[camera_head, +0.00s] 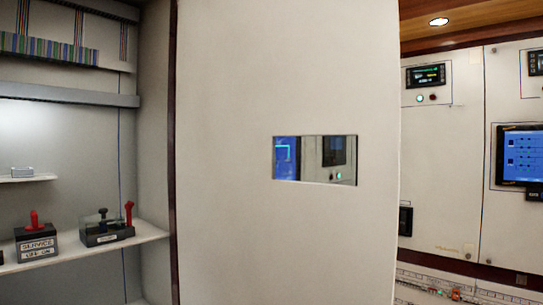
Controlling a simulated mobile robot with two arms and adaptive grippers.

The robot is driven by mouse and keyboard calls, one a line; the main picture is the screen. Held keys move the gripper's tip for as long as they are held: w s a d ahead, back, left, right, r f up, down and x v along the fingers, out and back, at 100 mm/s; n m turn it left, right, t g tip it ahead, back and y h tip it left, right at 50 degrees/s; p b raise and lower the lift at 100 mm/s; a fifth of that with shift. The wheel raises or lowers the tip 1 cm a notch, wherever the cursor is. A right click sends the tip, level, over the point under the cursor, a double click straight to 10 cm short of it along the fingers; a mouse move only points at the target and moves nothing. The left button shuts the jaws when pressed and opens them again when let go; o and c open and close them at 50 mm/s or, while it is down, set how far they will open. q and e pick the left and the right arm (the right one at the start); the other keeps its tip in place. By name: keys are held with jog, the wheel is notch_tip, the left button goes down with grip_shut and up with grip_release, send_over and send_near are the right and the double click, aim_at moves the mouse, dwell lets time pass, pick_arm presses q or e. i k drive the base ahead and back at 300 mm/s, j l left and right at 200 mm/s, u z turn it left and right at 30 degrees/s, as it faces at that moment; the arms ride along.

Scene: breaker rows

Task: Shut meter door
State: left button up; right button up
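A large pale door panel (230,220), which looks like the meter door, fills the middle of the head view from top to bottom. It has a small rectangular window (315,160), through which a blue screen and a pale wall show. A dark strip runs along the door's left edge, beside an open cabinet (75,130) with its inside in view. The door stands open. I see no handle on the side facing me. Neither of my grippers is in view.
Inside the cabinet, a lower shelf (85,250) holds a black block marked SERVICE (36,246) with a red lever, and a second black block (105,235). At right are pale panels (450,170) with a blue screen (522,155). A ceiling lamp (438,22) is lit.

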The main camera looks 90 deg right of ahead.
aim_at(250, 74)
jog(key=k+l+z, duration=0.1)
jog(key=l, duration=0.3)
jog(key=k+l+z, duration=0.15)
jog(key=l, duration=0.3)
jog(key=k+l+z, duration=0.1)
jog(key=k+l, duration=0.15)
jog(key=l, duration=0.2)
jog(key=k+l+z, duration=0.15)
jog(key=l, duration=0.3)
jog(key=k+l+z, duration=0.1)
jog(key=l, duration=0.35)
jog(key=l+z, duration=0.15)
jog(key=l, duration=0.35)
jog(key=k, duration=0.05)
